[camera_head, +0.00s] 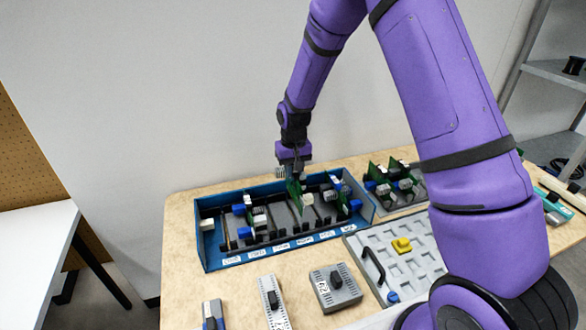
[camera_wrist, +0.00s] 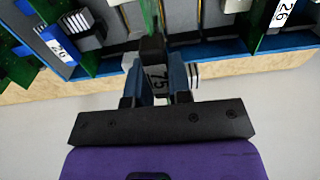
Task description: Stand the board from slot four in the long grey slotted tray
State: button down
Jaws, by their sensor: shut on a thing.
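A green board (camera_head: 294,190) hangs upright below my gripper (camera_head: 293,168), over the middle of the blue slotted box. Whether the board's lower edge is still in a slot I cannot tell. The blue box (camera_head: 222,262) has several labels along its front wall and holds other boards. A grey tray (camera_head: 383,213) with upright green boards stands right of it, partly hidden by my arm.
A pale grey tray (camera_head: 372,238) with a black handle and a yellow block lies at front right. Several small grey modules, one of them a vented box (camera_head: 335,287), lie on the front of the wooden table. A white table (camera_head: 35,240) stands at left.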

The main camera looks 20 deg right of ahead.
aim_at(293, 183)
jog(key=shift+f, duration=3.55)
dwell(2.1)
jog(key=c, duration=0.8)
grip_release()
jog(key=shift+c, duration=0.2)
jog(key=shift+r, duration=0.85)
